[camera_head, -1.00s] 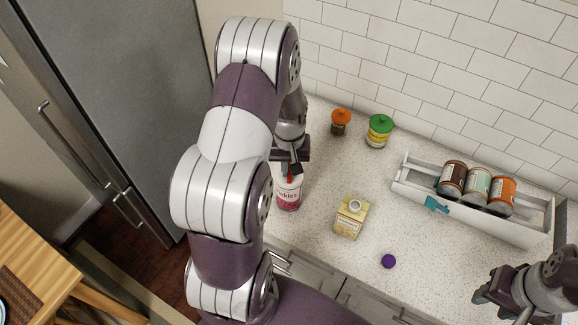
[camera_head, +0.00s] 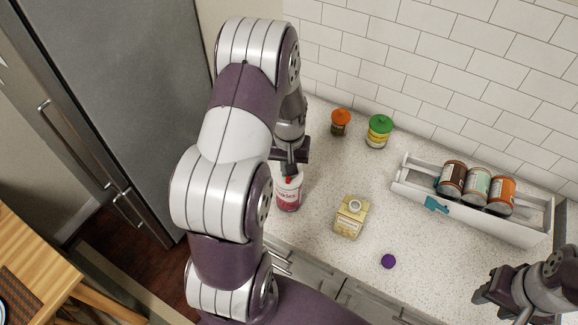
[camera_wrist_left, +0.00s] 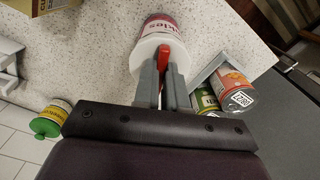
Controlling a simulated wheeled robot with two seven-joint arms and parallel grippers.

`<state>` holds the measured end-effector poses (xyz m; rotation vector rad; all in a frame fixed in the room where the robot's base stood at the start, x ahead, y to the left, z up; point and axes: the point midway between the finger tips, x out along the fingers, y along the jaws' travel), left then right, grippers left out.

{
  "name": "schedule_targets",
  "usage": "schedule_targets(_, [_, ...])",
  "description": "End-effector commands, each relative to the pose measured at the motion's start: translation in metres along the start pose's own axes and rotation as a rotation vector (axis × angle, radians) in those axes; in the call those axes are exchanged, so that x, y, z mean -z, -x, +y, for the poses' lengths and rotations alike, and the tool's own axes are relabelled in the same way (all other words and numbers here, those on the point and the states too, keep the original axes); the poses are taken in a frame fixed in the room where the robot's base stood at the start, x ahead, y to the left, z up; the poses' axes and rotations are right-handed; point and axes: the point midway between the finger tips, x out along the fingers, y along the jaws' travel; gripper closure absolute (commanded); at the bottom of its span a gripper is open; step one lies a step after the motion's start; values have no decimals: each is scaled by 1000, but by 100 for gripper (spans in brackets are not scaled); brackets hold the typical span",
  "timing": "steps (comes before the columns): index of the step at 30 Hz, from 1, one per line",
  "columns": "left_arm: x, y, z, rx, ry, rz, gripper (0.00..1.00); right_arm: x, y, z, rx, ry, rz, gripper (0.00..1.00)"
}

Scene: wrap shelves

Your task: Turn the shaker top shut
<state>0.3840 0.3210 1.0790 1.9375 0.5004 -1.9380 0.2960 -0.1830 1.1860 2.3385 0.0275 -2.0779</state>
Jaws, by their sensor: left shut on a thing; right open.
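The shaker (camera_head: 288,198), a bottle with a white upper part and a red label, stands upright on the counter. It also shows in the left wrist view (camera_wrist_left: 162,24). Its red top piece (camera_wrist_left: 164,56) stands up from the white end, between the fingertips. My left gripper (camera_head: 289,170) is above the shaker and shut on this red piece; the fingers also show in the left wrist view (camera_wrist_left: 164,72). My left arm hides part of the counter beside it. My right gripper (camera_head: 490,295) is open and empty at the lower right, over the counter, far from the shaker.
A yellow carton (camera_head: 350,218) and a small purple round thing (camera_head: 388,261) are right of the shaker. Orange-topped (camera_head: 340,122) and green-topped (camera_head: 379,131) jars stand behind. A white rack (camera_head: 530,235) holds three cans. In the left wrist view, more cans (camera_wrist_left: 232,88) lie near the gripper.

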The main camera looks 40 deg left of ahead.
Motion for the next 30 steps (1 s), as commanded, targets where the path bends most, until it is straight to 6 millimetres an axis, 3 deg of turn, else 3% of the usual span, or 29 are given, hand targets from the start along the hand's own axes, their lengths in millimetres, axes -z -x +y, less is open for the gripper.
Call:
schedule_targets(24, [0,1,0,0,1,1,100,0,0,0,0,0,0,57])
schedule_targets(27, [0,0,0,0,1,1,63,0,0,0,0,0,0,57])
schedule_targets(30, [0,0,0,0,1,1,63,0,0,0,0,0,0,57])
